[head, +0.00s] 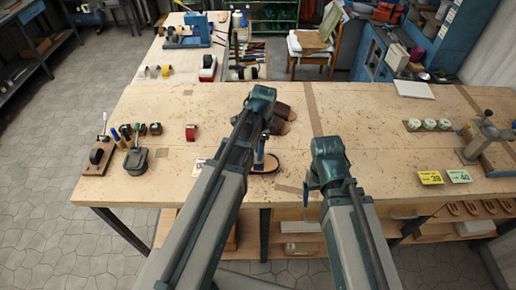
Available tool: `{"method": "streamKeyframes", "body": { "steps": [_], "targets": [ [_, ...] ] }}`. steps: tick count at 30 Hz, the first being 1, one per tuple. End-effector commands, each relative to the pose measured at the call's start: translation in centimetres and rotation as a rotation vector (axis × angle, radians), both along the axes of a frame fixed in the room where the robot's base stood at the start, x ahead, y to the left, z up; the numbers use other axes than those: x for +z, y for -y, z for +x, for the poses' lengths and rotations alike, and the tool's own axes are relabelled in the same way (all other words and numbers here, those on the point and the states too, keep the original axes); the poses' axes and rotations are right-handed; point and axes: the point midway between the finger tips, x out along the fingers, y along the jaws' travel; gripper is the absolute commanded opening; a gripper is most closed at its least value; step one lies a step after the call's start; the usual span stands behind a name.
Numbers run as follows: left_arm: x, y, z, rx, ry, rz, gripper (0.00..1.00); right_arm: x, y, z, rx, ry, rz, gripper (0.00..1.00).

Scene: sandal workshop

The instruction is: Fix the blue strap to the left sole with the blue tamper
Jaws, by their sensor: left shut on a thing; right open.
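A sole (266,164) with a tan rim lies on the workbench, partly hidden by my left arm. My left gripper (260,150) is above it, pointing down and shut on a narrow bluish thing, seemingly the blue tamper; the arm hides much of it. I cannot tell whether its tip touches the sole. No blue strap can be made out clearly. My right gripper (308,194) is open near the bench's front edge, right of the sole, and its fingers are mostly hidden.
Brown sandal pieces (284,112) lie just behind the sole. A yellow card (430,177), a green card (459,176) and a metal press (486,135) are at the right.

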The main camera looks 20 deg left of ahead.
Motion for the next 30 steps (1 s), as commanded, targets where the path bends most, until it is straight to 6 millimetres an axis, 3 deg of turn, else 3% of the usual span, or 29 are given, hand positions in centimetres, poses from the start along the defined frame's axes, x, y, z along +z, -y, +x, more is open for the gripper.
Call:
{"method": "streamKeyframes", "body": {
  "steps": [8,24,30],
  "targets": [
    [-0.5,0.0,0.0,0.0,0.0,-0.001,0.0,-0.5,0.0,0.0,0.0,0.0,0.0,0.85],
    [-5.6,0.0,0.0,0.0,0.0,0.0,0.0,-5.6,0.0,0.1,0.0,0.002,0.0,0.85],
    [-6.1,0.0,0.0,0.0,0.0,0.0,0.0,-6.1,0.0,0.1,0.002,0.002,0.0,0.85]
  ]
}}
